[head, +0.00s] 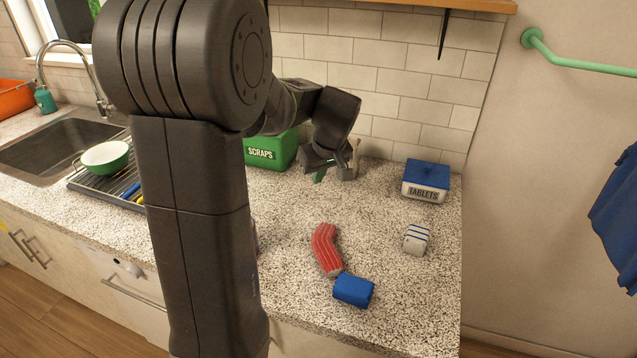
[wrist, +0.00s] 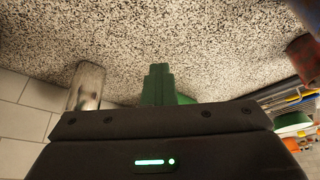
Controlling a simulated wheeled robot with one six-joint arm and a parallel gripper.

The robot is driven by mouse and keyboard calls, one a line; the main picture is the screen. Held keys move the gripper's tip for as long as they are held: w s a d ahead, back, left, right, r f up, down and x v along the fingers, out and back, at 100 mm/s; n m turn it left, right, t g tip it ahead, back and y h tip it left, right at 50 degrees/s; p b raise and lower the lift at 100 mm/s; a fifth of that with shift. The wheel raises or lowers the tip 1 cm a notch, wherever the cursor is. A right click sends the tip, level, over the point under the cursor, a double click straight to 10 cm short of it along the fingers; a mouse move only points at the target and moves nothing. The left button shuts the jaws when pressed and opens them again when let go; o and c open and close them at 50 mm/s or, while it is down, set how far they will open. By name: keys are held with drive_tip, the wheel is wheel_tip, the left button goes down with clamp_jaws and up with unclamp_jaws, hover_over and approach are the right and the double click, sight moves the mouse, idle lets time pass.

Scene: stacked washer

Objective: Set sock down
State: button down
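A red striped sock-like piece (head: 326,249) lies bent on the speckled counter (head: 290,300). A blue rolled bundle (head: 354,290) lies at its near end, and a white bundle with dark stripes (head: 417,240) lies to the right; I cannot tell for sure which is the sock. My gripper (head: 319,175) is above the back of the counter, away from all three. In the wrist view its green fingers (wrist: 157,85) appear together as one narrow shape, with no cloth seen between them. My arm hides part of the counter.
A green SCRAPS bin (head: 270,149) stands left of my gripper, and a greyish cylinder (head: 349,167) stands close on its right. A blue-lidded TABLETS box (head: 425,181) is at the back right. A dish rack (head: 100,180) and sink are left.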

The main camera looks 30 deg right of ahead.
drive_tip(key=shift+c, duration=2.2)
unclamp_jaws()
drive_tip(key=shift+r, duration=0.1)
